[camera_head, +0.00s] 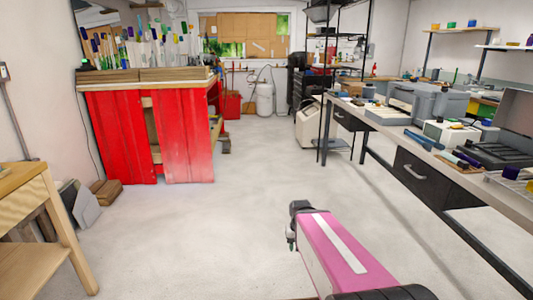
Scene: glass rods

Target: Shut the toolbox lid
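A dark, shallow box that looks like the toolbox (484,156) sits on the right workbench, near the right edge of the view. Its grey lid (515,112) stands raised at the back, cut off by the picture edge. My pink arm reaches up from the bottom middle, over open floor. The dark end of my arm, where my gripper (293,232) seems to be, is well to the left of the box and apart from it. Its fingers are too small and turned away to tell open from shut.
The right workbench (408,142) carries printers, a white device (450,133) and loose tools, with drawers beneath. A red cabinet (183,135) stands at left, and a wooden table (38,180) at lower left. The concrete floor between is clear.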

